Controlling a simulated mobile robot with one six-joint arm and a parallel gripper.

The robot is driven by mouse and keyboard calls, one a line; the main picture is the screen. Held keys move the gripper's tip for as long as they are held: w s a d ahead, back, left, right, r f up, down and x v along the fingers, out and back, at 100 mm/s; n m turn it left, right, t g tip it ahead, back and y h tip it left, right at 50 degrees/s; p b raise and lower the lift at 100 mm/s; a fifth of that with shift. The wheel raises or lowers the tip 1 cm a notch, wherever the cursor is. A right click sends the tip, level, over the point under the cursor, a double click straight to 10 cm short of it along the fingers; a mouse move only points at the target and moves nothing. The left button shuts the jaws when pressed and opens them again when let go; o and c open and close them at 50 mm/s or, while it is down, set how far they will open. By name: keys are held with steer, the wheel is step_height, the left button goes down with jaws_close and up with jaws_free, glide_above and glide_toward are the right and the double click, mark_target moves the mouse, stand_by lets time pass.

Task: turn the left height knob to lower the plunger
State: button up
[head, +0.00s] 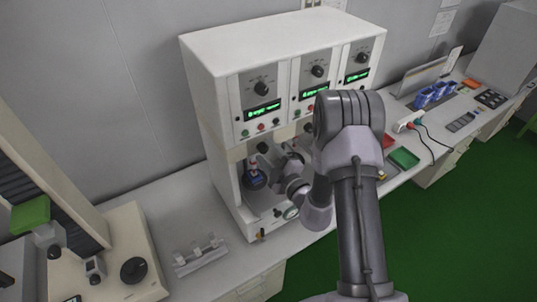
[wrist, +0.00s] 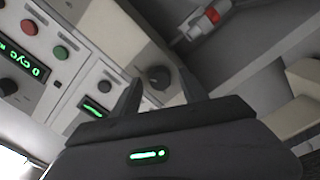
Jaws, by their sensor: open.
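A grey-white testing machine (head: 215,90) with three panels stands on the bench. In the wrist view, a dark round height knob (wrist: 158,77) sits on the beige strip below a panel. My gripper (wrist: 160,90) is open, with its two dark fingertips on either side of the knob in the picture. I cannot tell whether they touch it. In the head view, my gripper is in the machine's left bay, largely hidden by my own wrist. A plunger part with a red band (wrist: 212,14) shows at the upper right of the wrist view. A blue round part (head: 254,181) sits low in the left bay.
Panel dials and red and green buttons (wrist: 60,53) are close to my gripper in the wrist view. The bay walls flank my gripper. A white stand (head: 200,255) is on the bench at left. Blue containers (head: 432,95) and a green tray (head: 404,158) are at right.

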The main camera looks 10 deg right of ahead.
steer(key=v, duration=1.7)
steer(key=shift+s+b, duration=0.2)
steer(key=shift+b, duration=0.15)
